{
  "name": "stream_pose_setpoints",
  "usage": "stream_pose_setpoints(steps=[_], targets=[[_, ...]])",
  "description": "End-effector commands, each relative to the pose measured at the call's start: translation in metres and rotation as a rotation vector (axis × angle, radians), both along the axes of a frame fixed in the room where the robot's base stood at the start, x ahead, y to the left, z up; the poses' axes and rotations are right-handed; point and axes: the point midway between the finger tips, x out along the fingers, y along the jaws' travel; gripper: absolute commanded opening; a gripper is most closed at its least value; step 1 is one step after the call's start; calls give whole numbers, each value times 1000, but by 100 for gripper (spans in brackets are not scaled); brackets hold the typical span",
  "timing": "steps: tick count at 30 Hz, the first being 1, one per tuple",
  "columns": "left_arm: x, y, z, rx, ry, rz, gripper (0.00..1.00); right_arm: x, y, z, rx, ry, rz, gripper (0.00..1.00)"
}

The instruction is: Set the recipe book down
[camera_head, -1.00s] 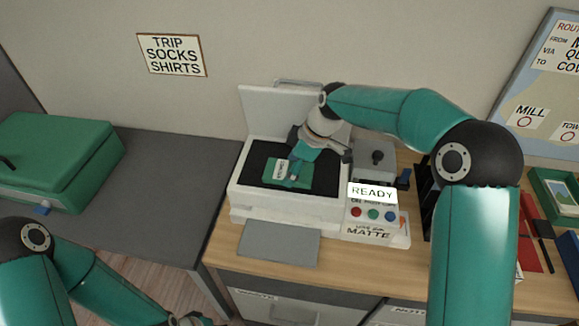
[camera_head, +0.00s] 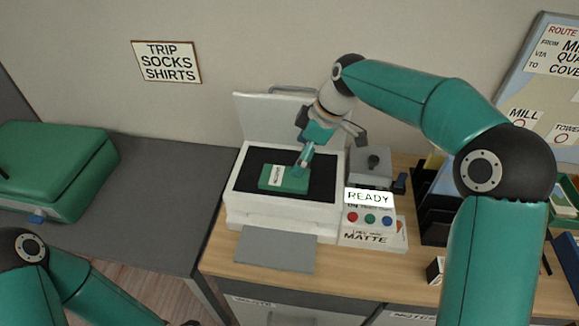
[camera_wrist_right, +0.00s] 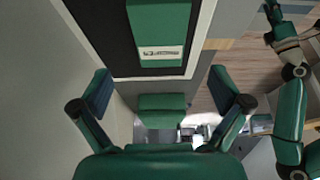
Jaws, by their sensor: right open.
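The recipe book, seemingly the small green block with a white label (camera_head: 290,182), lies flat on the black bed of the white scanner-like machine (camera_head: 280,216). In the right wrist view the book (camera_wrist_right: 158,22) shows partly, cut by the top edge, with its label toward the gripper. My right gripper (camera_head: 308,155) is open, just above the book's right end and apparently apart from it. Its two spread fingers (camera_wrist_right: 160,92) show in the wrist view with nothing between them. Of my left arm, only links show at lower left; its jaws are not clear.
The machine's lid stands open against the wall. A control panel with a READY display (camera_head: 369,197) and coloured buttons is at its right. A grey flap (camera_head: 275,249) sticks out in front. A green case (camera_head: 52,170) sits on the grey counter at left, with bare counter beside it.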

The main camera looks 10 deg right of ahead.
Motion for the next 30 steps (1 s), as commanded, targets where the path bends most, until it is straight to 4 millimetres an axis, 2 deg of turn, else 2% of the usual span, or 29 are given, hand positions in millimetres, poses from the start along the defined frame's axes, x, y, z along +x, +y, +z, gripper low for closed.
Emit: stream_pose_setpoints(steps=[3,9,25,30], targets=[[0,0,0,0,0,0,40,-3,-8,21,0,-2,-1,99],[0,0,1,0,0,0,40,-6,-15,39,0,0,1,99],[0,0,1,0,0,0,40,-7,-16,43,0,0,1,99],[0,0,17,0,0,0,40,-7,-15,59,0,0,1,99]])
